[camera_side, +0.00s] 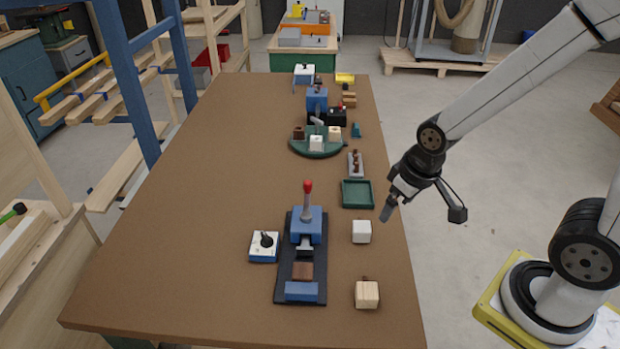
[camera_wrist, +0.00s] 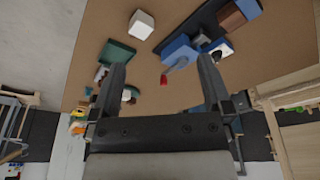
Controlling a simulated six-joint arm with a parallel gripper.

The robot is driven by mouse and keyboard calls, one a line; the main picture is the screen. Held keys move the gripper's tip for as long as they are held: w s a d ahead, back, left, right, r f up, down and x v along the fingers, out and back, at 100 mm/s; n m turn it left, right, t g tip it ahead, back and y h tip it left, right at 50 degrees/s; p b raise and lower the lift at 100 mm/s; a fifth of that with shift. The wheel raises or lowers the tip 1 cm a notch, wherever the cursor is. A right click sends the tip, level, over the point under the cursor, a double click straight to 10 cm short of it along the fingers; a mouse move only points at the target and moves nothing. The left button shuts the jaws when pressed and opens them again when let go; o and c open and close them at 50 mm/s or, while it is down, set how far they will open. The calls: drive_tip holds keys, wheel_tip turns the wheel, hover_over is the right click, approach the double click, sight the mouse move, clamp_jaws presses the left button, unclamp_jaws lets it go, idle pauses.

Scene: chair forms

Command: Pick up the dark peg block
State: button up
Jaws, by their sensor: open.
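Two dark brown blocks show in the side view, and I cannot tell which is the dark peg block. One dark block (camera_side: 302,271) sits in the blue and black press fixture (camera_side: 306,226), and it also shows at the top of the wrist view (camera_wrist: 233,18). The other, smaller dark block (camera_side: 299,132) stands on the round green plate (camera_side: 318,152) farther back. My gripper (camera_side: 386,212) is above the table's right edge, apart from both. In the wrist view, my gripper (camera_wrist: 162,65) has its fingers wide apart with nothing held between them.
A white block (camera_side: 361,231) and a light wood block (camera_side: 367,293) stand right of the press. A green tray (camera_side: 356,194) lies near my gripper. The press's red-knobbed lever (camera_side: 308,187) stands tall. The table's left side (camera_side: 180,250) is clear.

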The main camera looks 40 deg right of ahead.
drive_tip(key=a+f+n+g+h, duration=0.25)
drive_tip(key=a+f+n, duration=0.2)
drive_tip(key=n, duration=0.25)
drive_tip(key=n+t+h, duration=0.4)
drive_tip(key=n+h, duration=0.3)
drive_tip(key=n, duration=0.8)
hover_over(302, 277)
drive_tip(key=s, duration=0.6)
drive_tip(key=f, duration=0.8)
drive_tip(key=shift+w+d, duration=0.1)
drive_tip(key=shift+d, duration=0.25)
drive_tip(key=a+n+t, duration=0.1)
drive_tip(key=a, duration=0.1)
drive_tip(key=a+f+n+t, duration=0.1)
drive_tip(key=n+t, duration=0.1)
drive_tip(key=a+f+n+t, duration=0.1)
drive_tip(key=a+t, duration=0.1)
drive_tip(key=shift+w+a+f, duration=0.1)
drive_tip(key=shift+a+f, duration=0.1)
drive_tip(key=shift+a, duration=0.15)
drive_tip(key=shift+a+f+n+t, duration=0.15)
drive_tip(key=shift+a+n+t, duration=0.1)
drive_tip(key=shift+a+n, duration=0.2)
drive_tip(key=shift+x, duration=1.35)
drive_tip(key=shift+d, duration=0.1)
drive_tip(key=shift+x, duration=2.5)
drive_tip(key=shift+d, duration=0.1)
